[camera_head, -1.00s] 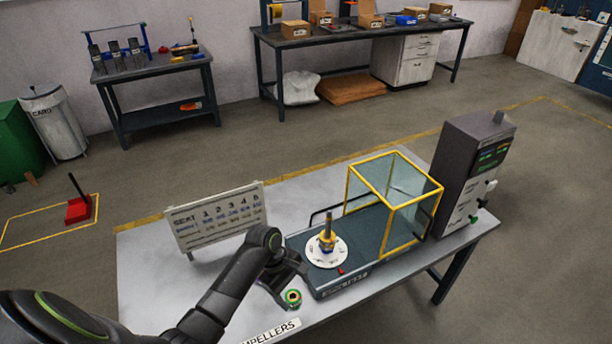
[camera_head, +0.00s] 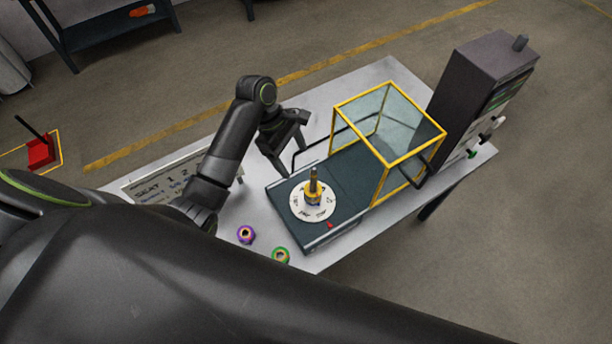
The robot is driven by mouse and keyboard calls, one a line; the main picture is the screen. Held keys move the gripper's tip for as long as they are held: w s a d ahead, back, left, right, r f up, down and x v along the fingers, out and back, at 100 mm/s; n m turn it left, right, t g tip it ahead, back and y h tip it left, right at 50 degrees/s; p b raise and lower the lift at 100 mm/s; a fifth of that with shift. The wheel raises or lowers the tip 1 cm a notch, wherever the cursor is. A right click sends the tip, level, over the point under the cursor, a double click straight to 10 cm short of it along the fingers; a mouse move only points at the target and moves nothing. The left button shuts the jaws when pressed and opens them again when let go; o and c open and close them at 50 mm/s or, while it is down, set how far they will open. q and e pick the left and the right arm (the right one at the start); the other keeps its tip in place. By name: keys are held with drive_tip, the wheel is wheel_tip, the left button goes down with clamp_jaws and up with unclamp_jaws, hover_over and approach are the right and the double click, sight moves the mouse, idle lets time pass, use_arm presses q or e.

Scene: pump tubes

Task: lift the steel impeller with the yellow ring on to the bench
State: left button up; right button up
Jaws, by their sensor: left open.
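A yellow ring (camera_head: 313,193) sits around an upright steel spindle (camera_head: 314,175) in the middle of a round white dial (camera_head: 304,212). Some blue shows low on this stack; at this size I cannot tell the steel impeller body from the spindle. The dial is on a dark machine bed (camera_head: 283,192) on the bench (camera_head: 262,207). My left gripper (camera_head: 284,152) is open and empty, behind and to the left of the spindle, apart from it. My right gripper is not in view.
A purple-ringed part (camera_head: 246,234) and a green-ringed part (camera_head: 281,256) stand on the bench's front. A yellow-framed clear guard (camera_head: 405,135) stands right of the dial, with a dark control box (camera_head: 478,95) beyond. A sign board (camera_head: 150,187) is partly behind my left arm.

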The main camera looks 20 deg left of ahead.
sight(308, 187)
use_arm(q)
drive_tip(key=x, duration=1.1)
drive_tip(key=shift+w, duration=0.15)
drive_tip(key=shift+d+f, duration=0.2)
drive_tip(key=shift+f, duration=0.6)
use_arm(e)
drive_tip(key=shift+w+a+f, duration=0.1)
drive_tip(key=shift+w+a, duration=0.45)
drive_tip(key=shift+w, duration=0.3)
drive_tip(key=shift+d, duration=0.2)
use_arm(q)
drive_tip(key=c, duration=1.3)
drive_tip(key=shift+r+p, duration=0.25)
drive_tip(key=shift+p, duration=0.05)
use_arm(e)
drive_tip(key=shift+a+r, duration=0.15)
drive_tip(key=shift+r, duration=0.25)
use_arm(q)
drive_tip(key=shift+r+p, duration=0.4)
drive_tip(key=shift+p, duration=0.25)
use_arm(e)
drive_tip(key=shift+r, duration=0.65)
use_arm(q)
drive_tip(key=shift+r, duration=0.1)
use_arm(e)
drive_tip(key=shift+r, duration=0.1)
